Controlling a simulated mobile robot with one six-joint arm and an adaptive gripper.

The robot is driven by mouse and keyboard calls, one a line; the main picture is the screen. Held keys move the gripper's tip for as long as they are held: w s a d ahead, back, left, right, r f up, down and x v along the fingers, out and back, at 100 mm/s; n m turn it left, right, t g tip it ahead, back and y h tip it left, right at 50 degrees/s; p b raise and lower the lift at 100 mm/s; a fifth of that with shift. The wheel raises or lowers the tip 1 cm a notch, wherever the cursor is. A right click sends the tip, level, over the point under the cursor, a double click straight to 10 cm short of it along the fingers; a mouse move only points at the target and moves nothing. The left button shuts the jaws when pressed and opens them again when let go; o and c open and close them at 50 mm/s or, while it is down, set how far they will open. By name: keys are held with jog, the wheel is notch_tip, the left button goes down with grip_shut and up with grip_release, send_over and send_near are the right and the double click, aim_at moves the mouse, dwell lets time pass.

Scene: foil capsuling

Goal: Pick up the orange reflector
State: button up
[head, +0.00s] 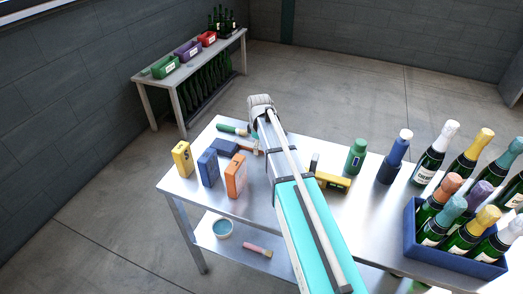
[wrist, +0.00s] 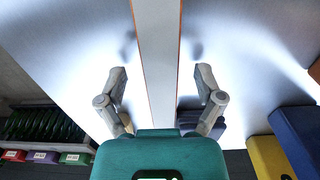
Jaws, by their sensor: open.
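An upright orange block (head: 236,176) with a pale label stands near the left end of the steel table; it is the clearest orange thing, and I cannot tell for sure if it is the reflector. A sliver of orange (wrist: 316,70) shows at the right edge of the wrist view. My gripper (head: 262,103) is beyond it, over the far side of the table. In the wrist view my gripper (wrist: 162,75) is open, fingers apart. A pale strip with orange edges (wrist: 158,60) runs between the fingers in that view, touching neither visibly; its identity is unclear.
A blue block (head: 208,167) and a yellow block (head: 181,158) stand left of the orange one. A dark blue piece (head: 222,146) and a green-handled tool (head: 231,129) lie behind.

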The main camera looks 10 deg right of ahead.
grip_shut()
dwell(0.3)
jog(key=shift+r, duration=0.15)
notch_tip(320, 180, up, 3)
jog(key=p, duration=0.3)
jog(key=s+d+r+p, duration=0.4)
jog(key=s+r+p, duration=0.5)
jog(key=s, duration=0.4)
jog(key=shift+s+r+p, duration=0.25)
jog(key=shift+r+p, duration=0.1)
jog(key=shift+p, duration=0.15)
jog(key=shift+w, duration=0.1)
